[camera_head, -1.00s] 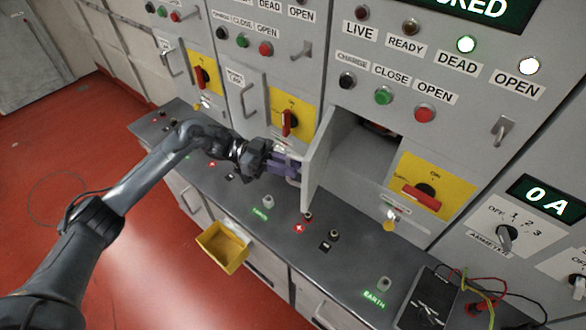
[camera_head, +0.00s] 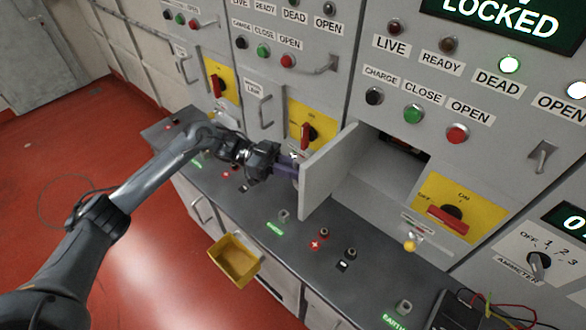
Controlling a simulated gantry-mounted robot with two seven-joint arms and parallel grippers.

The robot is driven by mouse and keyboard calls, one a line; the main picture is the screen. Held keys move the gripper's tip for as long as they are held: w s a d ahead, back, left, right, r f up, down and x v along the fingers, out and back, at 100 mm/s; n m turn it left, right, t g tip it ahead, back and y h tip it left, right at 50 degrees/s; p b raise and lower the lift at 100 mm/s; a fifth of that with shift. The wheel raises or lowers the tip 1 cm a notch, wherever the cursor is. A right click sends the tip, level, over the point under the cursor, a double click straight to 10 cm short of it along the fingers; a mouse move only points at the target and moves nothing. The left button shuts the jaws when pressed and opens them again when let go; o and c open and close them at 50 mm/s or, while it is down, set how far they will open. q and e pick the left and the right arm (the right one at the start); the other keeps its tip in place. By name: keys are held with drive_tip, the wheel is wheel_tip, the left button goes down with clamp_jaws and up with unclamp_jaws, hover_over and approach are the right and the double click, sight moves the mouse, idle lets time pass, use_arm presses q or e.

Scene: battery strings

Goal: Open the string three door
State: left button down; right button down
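The grey door (camera_head: 326,177) of the right-hand cabinet stands swung open to the left, sticking out from the panel. Behind it the compartment (camera_head: 385,172) is exposed, with a dark part at its upper back. My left gripper (camera_head: 289,170) is at the outer left side of the door; its purple fingers reach the door, and their tips and the door handle are hidden, so I cannot tell whether it grips. My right gripper is not in view.
A yellow panel with a red rotary handle (camera_head: 447,219) sits right of the compartment. The dark ledge (camera_head: 262,203) below carries small terminals. A yellow bin (camera_head: 234,257) hangs at its front. Wires and a black meter lie at lower right. Red floor is clear at left.

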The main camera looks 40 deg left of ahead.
use_arm(q)
drive_tip(key=shift+f, duration=0.1)
drive_tip(key=c, duration=1.5)
unclamp_jaws()
drive_tip(key=shift+o, duration=1.2)
drive_tip(key=shift+w+d, duration=0.15)
drive_tip(key=b+v, duration=0.3)
drive_tip(key=v, duration=0.8)
